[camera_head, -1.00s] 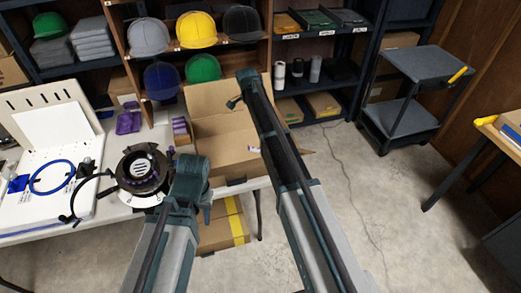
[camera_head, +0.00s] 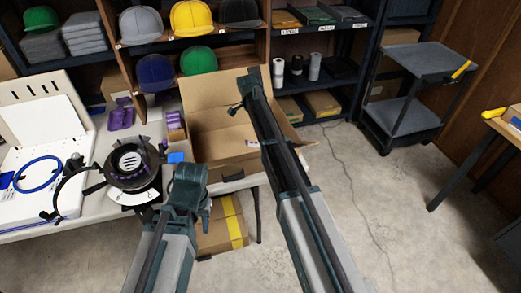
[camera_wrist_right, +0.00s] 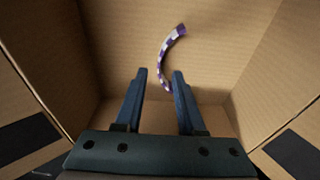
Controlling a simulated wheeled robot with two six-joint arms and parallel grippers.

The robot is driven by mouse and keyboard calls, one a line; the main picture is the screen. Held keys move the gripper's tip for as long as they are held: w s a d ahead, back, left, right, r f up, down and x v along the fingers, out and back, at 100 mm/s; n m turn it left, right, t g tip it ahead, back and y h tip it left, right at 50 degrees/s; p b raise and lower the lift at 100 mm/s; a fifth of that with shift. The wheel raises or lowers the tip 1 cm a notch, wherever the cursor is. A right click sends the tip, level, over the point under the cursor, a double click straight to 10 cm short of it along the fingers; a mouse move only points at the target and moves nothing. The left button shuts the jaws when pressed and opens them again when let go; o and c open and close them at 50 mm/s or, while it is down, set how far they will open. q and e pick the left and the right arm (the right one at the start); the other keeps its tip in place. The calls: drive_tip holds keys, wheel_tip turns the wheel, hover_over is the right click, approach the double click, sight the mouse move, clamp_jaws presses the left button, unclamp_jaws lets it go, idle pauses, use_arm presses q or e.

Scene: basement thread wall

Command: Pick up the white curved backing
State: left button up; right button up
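A curved strip with white and purple patches, which looks like the white curved backing (camera_wrist_right: 172,55), rests inside an open cardboard box (camera_head: 215,105). In the head view only a small white and purple bit of it (camera_head: 253,142) shows. In the right wrist view my right gripper (camera_wrist_right: 160,74) is open and points into the box, with the strip beyond its fingertips and its lower end showing between them. The fingers hold nothing. My left gripper (camera_head: 205,214) hangs beside the table's front edge, partly hidden by its own arm; its opening does not show.
A round black device (camera_head: 135,165), a blue ring (camera_head: 38,174) and a small blue item (camera_head: 176,157) are on the table left of the box. Shelves with caps (camera_head: 194,18) stand behind. A grey cart (camera_head: 408,117) stands right; the floor between is clear.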

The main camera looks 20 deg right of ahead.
use_arm(q)
drive_tip(key=shift+f, duration=0.65)
use_arm(e)
drive_tip(key=shift+d+f, duration=0.1)
drive_tip(key=shift+f, duration=0.55)
use_arm(q)
drive_tip(key=shift+f+b, duration=0.1)
drive_tip(key=shift+b, duration=0.2)
